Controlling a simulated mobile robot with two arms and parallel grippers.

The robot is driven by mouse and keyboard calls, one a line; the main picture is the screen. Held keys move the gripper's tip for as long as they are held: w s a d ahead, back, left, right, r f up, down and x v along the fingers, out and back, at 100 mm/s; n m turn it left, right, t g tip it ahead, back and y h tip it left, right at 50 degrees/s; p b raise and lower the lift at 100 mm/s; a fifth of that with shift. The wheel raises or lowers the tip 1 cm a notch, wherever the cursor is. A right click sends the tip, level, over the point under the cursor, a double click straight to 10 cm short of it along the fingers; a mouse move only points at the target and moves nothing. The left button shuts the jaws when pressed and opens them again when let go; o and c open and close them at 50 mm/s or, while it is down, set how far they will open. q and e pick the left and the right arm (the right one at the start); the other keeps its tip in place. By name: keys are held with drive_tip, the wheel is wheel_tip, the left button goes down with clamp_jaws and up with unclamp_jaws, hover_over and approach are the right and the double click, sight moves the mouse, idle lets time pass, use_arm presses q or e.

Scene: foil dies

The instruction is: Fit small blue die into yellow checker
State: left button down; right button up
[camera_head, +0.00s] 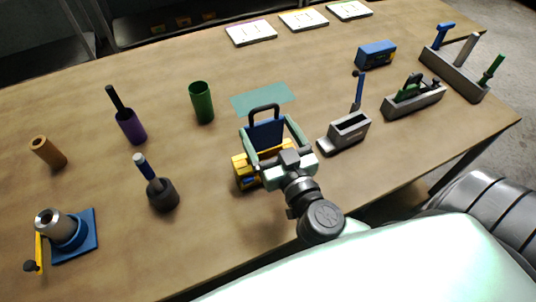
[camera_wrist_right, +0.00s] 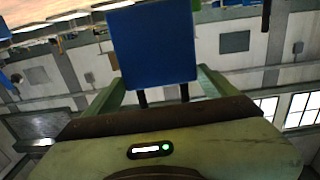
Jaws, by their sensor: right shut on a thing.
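The small blue die (camera_head: 266,135), a flat blue block with a dark looped handle, is between the fingers of my right gripper (camera_head: 273,127) in the head view. That gripper is shut on it. The die also fills the upper middle of the right wrist view (camera_wrist_right: 155,45), with two dark bars below it. The yellow checker (camera_head: 241,170) is on the table directly below the gripper, largely covered by it. I cannot tell whether the die touches the checker. My left gripper is not in view.
A teal mat (camera_head: 262,98) lies just behind. A grey holder (camera_head: 345,133) stands close on the right, and a dark cup with a blue-handled tool (camera_head: 162,195) on the left. A green cylinder (camera_head: 202,102) and a blue block (camera_head: 376,53) stand farther back.

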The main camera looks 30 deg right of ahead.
sight(266, 145)
drive_tip(key=shift+d+f, duration=0.1)
drive_tip(key=shift+f, duration=0.85)
wheel_tip(266, 145, down, 4)
drive_tip(key=shift+f+b, duration=0.1)
drive_tip(key=shift+b, duration=1)
drive_tip(key=shift+f, duration=0.1)
drive_tip(key=shift+f, duration=0.1)
drive_tip(key=o, duration=1.8)
drive_tip(key=shift+f, duration=0.1)
drive_tip(key=shift+c, duration=0.2)
